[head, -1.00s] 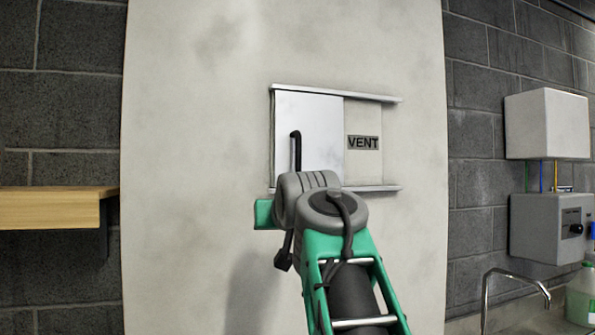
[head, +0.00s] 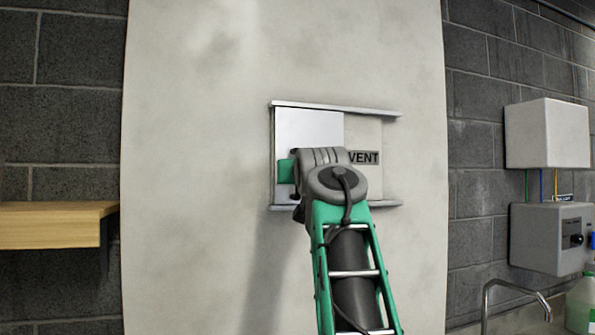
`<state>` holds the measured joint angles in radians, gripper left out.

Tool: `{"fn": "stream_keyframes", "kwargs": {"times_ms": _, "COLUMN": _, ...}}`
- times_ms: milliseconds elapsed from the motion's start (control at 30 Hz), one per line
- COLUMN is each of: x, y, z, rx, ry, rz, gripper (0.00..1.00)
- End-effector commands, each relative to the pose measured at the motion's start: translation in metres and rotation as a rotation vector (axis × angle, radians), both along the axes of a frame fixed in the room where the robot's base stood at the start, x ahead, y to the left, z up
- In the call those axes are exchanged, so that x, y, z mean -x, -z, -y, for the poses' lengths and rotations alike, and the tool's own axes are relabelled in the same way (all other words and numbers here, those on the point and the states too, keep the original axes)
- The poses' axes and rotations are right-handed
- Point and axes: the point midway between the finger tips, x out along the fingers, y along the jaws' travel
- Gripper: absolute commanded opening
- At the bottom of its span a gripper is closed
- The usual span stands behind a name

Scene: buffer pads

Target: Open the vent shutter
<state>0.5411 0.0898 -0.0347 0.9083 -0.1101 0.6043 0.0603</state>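The vent shutter (head: 308,127) is a pale sliding panel between an upper rail (head: 335,108) and a lower rail (head: 375,204) on the light wall panel. It covers the left part of the frame. A beige plate with a VENT label (head: 364,157) shows to its right.
A wooden shelf (head: 55,224) juts from the block wall at left. At right are a white box (head: 547,135), a grey control box (head: 550,237), a tap (head: 515,283) and a bottle (head: 581,305). The wall panel around the vent is clear.

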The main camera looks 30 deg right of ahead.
Motion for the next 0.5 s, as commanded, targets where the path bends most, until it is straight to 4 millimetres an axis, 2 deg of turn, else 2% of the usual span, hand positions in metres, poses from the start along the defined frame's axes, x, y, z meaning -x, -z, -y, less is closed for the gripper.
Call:
{"fn": "stream_keyframes", "kwargs": {"times_ms": 67, "x": 0.0002, "y": 0.0002, "z": -0.0001, "rx": 0.0, "ry": 0.0, "rz": 0.0, "gripper": 0.34}}
{"fn": "stream_keyframes", "kwargs": {"times_ms": 500, "x": 0.0004, "y": 0.0001, "z": -0.0004, "rx": 0.0, "ry": 0.0, "rz": 0.0, "gripper": 0.0}}
